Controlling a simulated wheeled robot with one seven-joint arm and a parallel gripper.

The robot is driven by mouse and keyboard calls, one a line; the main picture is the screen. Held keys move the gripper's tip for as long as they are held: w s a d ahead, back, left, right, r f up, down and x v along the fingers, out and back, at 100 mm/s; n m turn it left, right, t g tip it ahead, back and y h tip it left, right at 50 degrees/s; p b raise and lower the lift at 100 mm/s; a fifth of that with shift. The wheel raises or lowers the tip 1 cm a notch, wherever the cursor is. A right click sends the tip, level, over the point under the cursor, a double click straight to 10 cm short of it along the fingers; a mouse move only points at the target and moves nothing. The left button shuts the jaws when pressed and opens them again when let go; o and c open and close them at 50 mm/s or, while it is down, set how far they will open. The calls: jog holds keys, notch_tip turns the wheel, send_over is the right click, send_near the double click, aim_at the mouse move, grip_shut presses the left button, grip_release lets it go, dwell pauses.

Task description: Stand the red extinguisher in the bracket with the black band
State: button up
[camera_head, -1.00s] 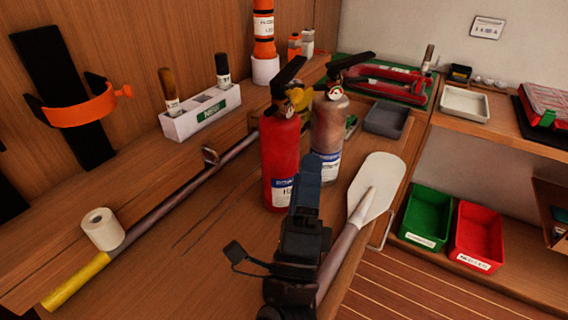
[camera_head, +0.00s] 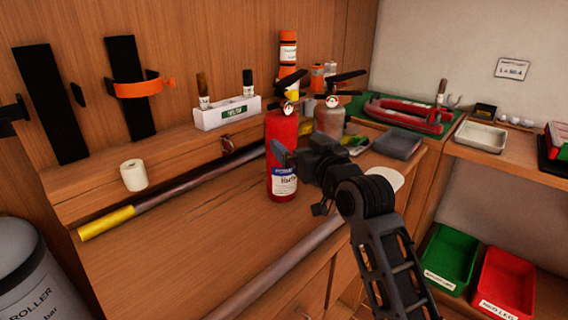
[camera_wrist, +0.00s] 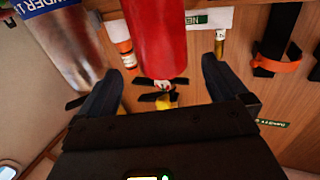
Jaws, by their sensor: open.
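The red extinguisher (camera_head: 281,148) stands upright on the wooden bench, its black lever on top and a white-blue label low on its front. My gripper (camera_head: 292,160) is open at its near side. In the wrist view, the red body (camera_wrist: 156,38) lies between the two spread fingers of my gripper (camera_wrist: 160,85); I cannot tell whether they touch it. The bracket with black clamp parts (camera_head: 50,105) is on the wall at far left and looks empty. To its right is an empty bracket with an orange band (camera_head: 145,89).
A dull, worn extinguisher (camera_head: 329,119) stands close right of the red one. A long pole with a yellow end (camera_head: 107,222), a paper roll (camera_head: 133,175) and a white holder (camera_head: 227,114) lie toward the wall. A large grey cylinder (camera_head: 35,275) stands at lower left.

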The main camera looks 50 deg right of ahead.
aim_at(289, 132)
jog(key=shift+p+x, duration=0.7)
jog(key=shift+x, duration=3.1)
jog(key=shift+a, duration=0.1)
grip_shut()
jog(key=shift+r, duration=0.4)
